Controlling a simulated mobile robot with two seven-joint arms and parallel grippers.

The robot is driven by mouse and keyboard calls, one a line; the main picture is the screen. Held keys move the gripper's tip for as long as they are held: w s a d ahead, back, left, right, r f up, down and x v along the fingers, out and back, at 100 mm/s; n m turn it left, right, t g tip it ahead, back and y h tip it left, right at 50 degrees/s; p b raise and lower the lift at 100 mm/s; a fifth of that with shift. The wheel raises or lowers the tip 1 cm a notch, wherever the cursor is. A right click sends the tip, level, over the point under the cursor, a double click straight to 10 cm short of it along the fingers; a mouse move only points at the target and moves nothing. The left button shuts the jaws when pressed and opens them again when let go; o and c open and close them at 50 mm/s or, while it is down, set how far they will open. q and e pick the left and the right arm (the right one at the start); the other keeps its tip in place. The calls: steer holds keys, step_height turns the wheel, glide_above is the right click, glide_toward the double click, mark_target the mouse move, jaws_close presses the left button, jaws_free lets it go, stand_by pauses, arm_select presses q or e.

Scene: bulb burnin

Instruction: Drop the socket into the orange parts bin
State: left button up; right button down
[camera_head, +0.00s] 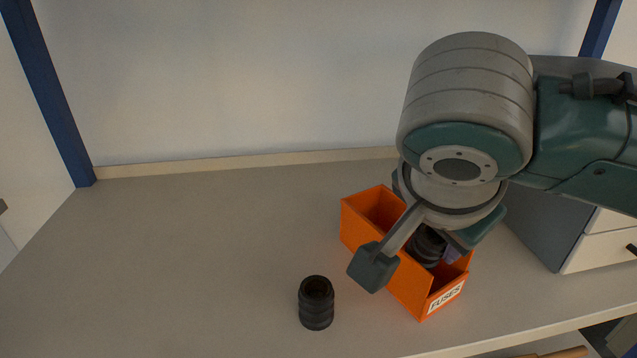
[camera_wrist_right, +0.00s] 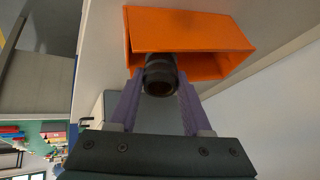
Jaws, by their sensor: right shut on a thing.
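A black ribbed socket (camera_head: 427,247) is held between the fingers of my right gripper (camera_head: 436,250). The held socket (camera_wrist_right: 160,75) also shows in the right wrist view, gripped between two purple fingers. The orange parts bin (camera_head: 406,287) stands on the bench, with a white "FUSES" label on its front end. In the head view the held socket overlaps the bin's opening; its exact height over the bin is hard to tell. In the right wrist view the bin (camera_wrist_right: 190,35) is beyond the socket. My left gripper is not in view.
A second black ribbed socket (camera_head: 316,303) stands upright on the grey bench (camera_head: 190,260), left of the bin. A grey cabinet with white drawers (camera_head: 605,245) stands to the right. The bench's left side is clear.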

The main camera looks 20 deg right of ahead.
mark_target(419, 246)
steer(key=shift+w+f, duration=0.15)
steer(key=shift+f, duration=0.6)
steer(key=shift+w+d+g, duration=0.15)
steer(key=shift+w+g, duration=0.15)
steer(key=shift+w, duration=0.05)
steer(key=shift+w+d+n+g+y, duration=0.1)
steer(key=shift+w+n+g+y, duration=0.25)
steer(key=shift+w+g, duration=0.65)
steer(key=shift+s+f+g, duration=0.3)
steer(key=shift+f, duration=0.5)
steer(key=shift+f, duration=0.6)
steer(key=shift+c, duration=1.7)
jaws_free()
steer(key=shift+r, duration=0.1)
